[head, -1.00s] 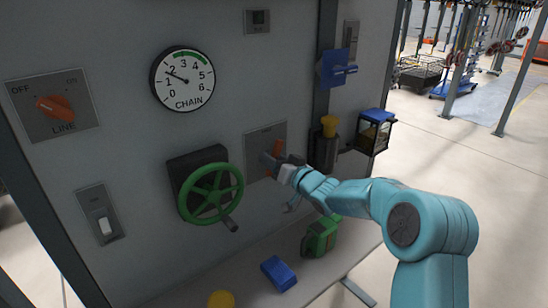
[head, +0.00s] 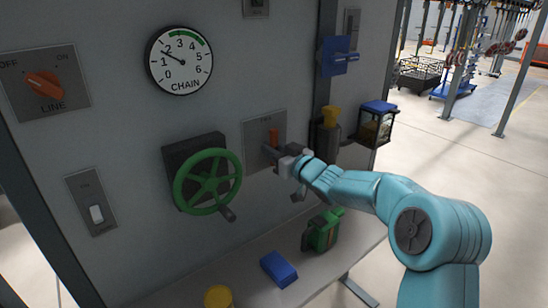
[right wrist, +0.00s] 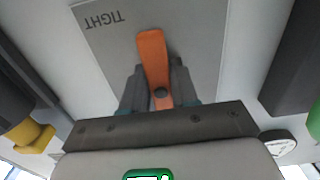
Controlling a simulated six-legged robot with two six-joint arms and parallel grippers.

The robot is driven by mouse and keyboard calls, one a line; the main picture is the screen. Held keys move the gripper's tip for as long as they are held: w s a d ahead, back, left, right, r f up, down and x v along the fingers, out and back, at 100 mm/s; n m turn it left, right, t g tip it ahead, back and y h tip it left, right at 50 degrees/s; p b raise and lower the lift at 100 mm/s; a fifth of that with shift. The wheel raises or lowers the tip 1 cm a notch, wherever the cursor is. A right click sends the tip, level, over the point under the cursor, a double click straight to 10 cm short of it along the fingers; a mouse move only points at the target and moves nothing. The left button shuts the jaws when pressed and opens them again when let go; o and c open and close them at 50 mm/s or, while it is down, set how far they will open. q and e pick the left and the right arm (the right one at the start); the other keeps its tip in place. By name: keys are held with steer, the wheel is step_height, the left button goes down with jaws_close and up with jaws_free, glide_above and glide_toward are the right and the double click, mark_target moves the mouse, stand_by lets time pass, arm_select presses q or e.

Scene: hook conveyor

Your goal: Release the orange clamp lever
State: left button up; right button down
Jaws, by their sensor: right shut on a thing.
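The orange clamp lever (head: 274,136) sits on a grey plate (head: 255,127) on the panel. My right gripper (head: 270,152) is at this plate and covers the lever's lower part in the head view. In the right wrist view, the lever (right wrist: 152,55) runs between the two dark fingers of my right gripper (right wrist: 158,88), which is shut on it. The word TIGHT shows upside down on the plate in that view. My left gripper is not in view.
A green handwheel (head: 208,181) is left of the lever. A yellow-topped dark cylinder (head: 328,138) and a blue-topped box (head: 377,124) are to its right. A shelf (head: 248,292) below holds a blue block (head: 279,269), a green object (head: 322,231) and a yellow cylinder (head: 218,297).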

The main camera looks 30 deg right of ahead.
steer(key=c, duration=1.1)
jaws_free()
steer(key=shift+o, duration=0.7)
steer(key=shift+w, duration=0.1)
steer(key=shift+s+d, duration=0.1)
steer(key=shift+s, duration=0.3)
steer(key=s+d+b, duration=0.1)
steer(key=s+b, duration=0.2)
steer(key=s, duration=1.2)
steer(key=shift+s, duration=0.25)
